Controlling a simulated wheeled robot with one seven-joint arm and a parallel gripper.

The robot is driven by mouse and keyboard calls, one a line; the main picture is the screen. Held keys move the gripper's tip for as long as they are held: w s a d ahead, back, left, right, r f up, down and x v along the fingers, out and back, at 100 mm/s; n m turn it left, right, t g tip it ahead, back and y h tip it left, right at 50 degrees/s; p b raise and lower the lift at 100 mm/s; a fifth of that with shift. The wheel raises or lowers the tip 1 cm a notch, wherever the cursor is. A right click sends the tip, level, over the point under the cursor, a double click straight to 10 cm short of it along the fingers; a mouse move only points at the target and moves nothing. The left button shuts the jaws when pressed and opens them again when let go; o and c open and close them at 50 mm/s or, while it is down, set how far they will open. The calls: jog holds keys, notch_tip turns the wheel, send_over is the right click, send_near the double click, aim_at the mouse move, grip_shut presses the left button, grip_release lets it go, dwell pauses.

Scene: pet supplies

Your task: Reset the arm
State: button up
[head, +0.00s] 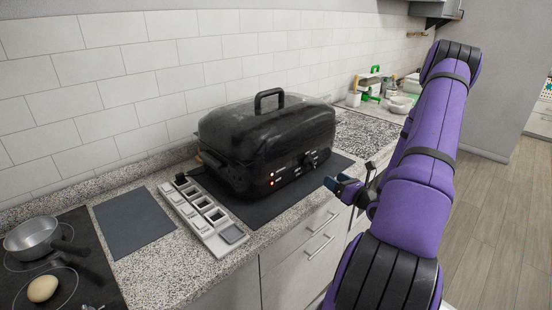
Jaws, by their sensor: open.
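My purple arm rises on the right side of the head view, bent high, with its elbow in front of the counter. My gripper (352,187) is small in the picture, in front of the counter's edge and to the right of the black roaster. It is open and I see nothing between its fingers. It appears apart from the roaster and the counter. Part of the gripper is hidden behind the forearm.
A black lidded roaster (265,140) stands on a dark mat. A white compartment tray (198,215) lies before it. Left are a grey mat (133,222), a pot (33,237) and an egg-like object (42,289) on the hob. Bowls (400,104) stand farther back. Floor at right is clear.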

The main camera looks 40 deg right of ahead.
jog(key=w+a+r+n+g+y, duration=0.2)
jog(key=a+r+n+g+y, duration=0.3)
jog(key=a+r+n, duration=0.4)
jog(key=w+a+r+n+g+y, duration=0.3)
jog(key=a+r+n+y, duration=0.4)
jog(key=a, duration=0.3)
jog(key=s+a+r+n+g+h, duration=0.1)
jog(key=s+a+r+n+g, duration=0.25)
jog(key=a+n, duration=0.2)
jog(key=s+a+r+n+g+h, duration=0.1)
jog(key=s+a+r+n+g, duration=0.2)
jog(key=a+n+g, duration=0.3)
jog(key=s+a+r+n+t+h, duration=0.4)
jog(key=s+r+n+h, duration=0.5)
jog(key=s+r+n, duration=0.2)
jog(key=shift+s+a+r+n+h, duration=0.15)
jog(key=shift+s+n+h, duration=0.2)
jog(key=shift+s, duration=0.7)
